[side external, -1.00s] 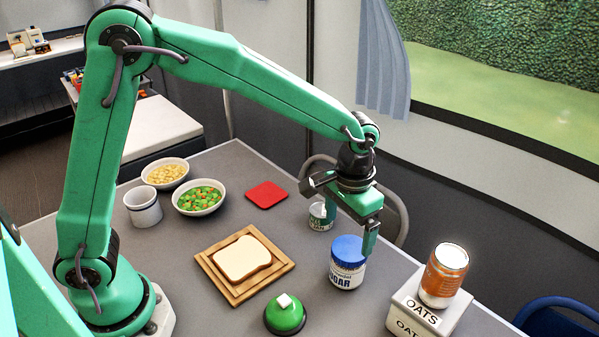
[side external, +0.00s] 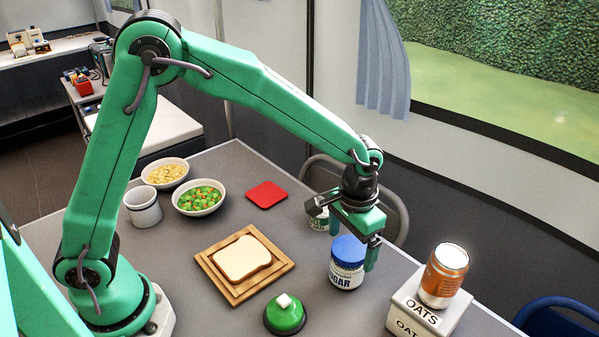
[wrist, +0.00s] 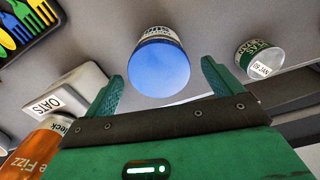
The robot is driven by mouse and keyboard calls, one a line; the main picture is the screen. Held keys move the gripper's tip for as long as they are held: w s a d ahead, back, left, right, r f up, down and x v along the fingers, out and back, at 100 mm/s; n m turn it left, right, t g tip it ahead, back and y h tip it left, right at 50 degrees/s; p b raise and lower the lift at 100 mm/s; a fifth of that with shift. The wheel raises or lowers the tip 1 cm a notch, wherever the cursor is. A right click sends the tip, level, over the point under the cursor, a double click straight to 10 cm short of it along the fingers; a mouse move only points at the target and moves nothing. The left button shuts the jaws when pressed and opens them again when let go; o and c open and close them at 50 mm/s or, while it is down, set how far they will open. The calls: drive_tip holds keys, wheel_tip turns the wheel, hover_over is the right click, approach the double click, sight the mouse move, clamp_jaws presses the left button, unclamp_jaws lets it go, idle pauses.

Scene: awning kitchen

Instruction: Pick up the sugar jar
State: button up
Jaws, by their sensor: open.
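The sugar jar (side external: 345,274), white with dark lettering and a blue lid, stands upright on the grey table in the side view. In the wrist view its round blue lid (wrist: 160,68) lies ahead of my gripper, roughly between the lines of the two fingers. My gripper (side external: 353,243) is open and empty, low beside the jar's upper part. I cannot tell whether either touches the jar.
An orange can (side external: 444,276) stands on the oats box (side external: 407,322) to the right. A green-and-white can (side external: 319,224) is close behind my gripper. A green domed object (side external: 285,316) and a bread board (side external: 215,270) are left of the jar.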

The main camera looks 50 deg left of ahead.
drive_tip(key=shift+f, duration=2.45)
drive_tip(key=c, duration=1.3)
